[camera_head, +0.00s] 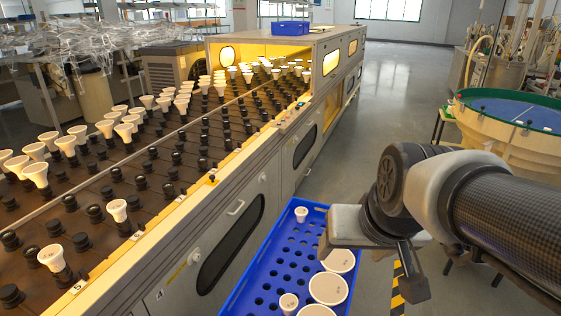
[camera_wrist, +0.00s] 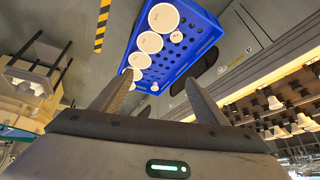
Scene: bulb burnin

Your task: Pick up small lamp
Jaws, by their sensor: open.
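Two small white lamps stand in the blue crate: one at the far end (camera_head: 301,213) and one nearer (camera_head: 289,302), beside the large round lamps (camera_head: 328,288). In the wrist view the small lamps (camera_wrist: 176,37) (camera_wrist: 154,87) also show, next to the row of large lamps (camera_wrist: 150,42). My gripper (camera_wrist: 160,82) is open and empty, its two fingers apart and pointing toward the crate. In the head view my gripper (camera_head: 366,258) is above the crate's right side and hides part of it.
The blue crate (camera_head: 262,252) has a holed floor with free room on its left. The burn-in machine (camera_head: 240,200) runs along its left, with rows of dark sockets and many white lamps (camera_head: 66,145). A round green-rimmed bowl (camera_head: 515,145) stands at the right. Grey floor (camera_head: 390,90) is open behind.

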